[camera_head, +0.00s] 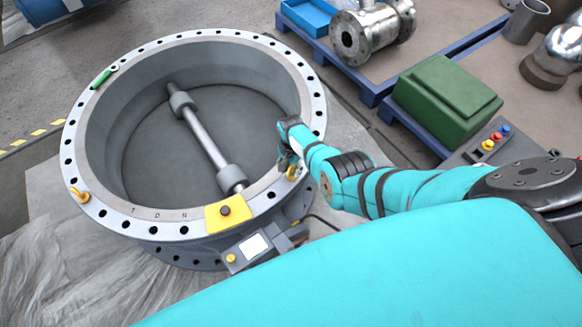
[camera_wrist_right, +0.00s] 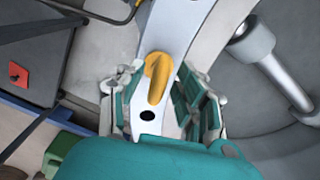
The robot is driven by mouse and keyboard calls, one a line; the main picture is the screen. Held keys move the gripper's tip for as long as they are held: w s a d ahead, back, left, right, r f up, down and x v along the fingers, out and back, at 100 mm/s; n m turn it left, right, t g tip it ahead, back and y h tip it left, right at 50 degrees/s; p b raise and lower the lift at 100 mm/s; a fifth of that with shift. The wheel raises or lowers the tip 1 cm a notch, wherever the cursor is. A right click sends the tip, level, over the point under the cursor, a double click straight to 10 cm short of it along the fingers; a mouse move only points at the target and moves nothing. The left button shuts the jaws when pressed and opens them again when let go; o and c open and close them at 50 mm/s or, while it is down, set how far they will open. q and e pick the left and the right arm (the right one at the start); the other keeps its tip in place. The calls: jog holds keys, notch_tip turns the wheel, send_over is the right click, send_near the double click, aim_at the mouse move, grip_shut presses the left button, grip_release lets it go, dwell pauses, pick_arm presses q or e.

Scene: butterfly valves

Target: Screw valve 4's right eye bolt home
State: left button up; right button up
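The valve (camera_head: 90,200) is a large grey ring with a flange full of bolt holes and a shaft across its bore. The yellow right eye bolt (camera_head: 292,173) stands on the right part of the flange, partly hidden by my right gripper (camera_head: 285,160). In the right wrist view the eye bolt (camera_wrist_right: 157,75) is between the two fingers of my right gripper (camera_wrist_right: 160,90), with a gap on each side. The gripper is open around it. Another yellow eye bolt (camera_head: 79,195) is on the left of the flange. My left gripper is not in view.
A yellow block (camera_head: 228,213) and a grey box with a display (camera_head: 254,245) are at the flange's front. A green tool (camera_head: 102,79) lies on the far left flange. A green case (camera_head: 445,100) and metal valve bodies (camera_head: 370,32) stand on blue pallets to the right.

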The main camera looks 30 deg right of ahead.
aim_at(291, 167)
jog(key=shift+w+r, duration=0.1)
jog(key=shift+r, duration=0.6)
notch_tip(291, 167, up, 11)
jog(key=shift+f, duration=0.15)
dwell(0.4)
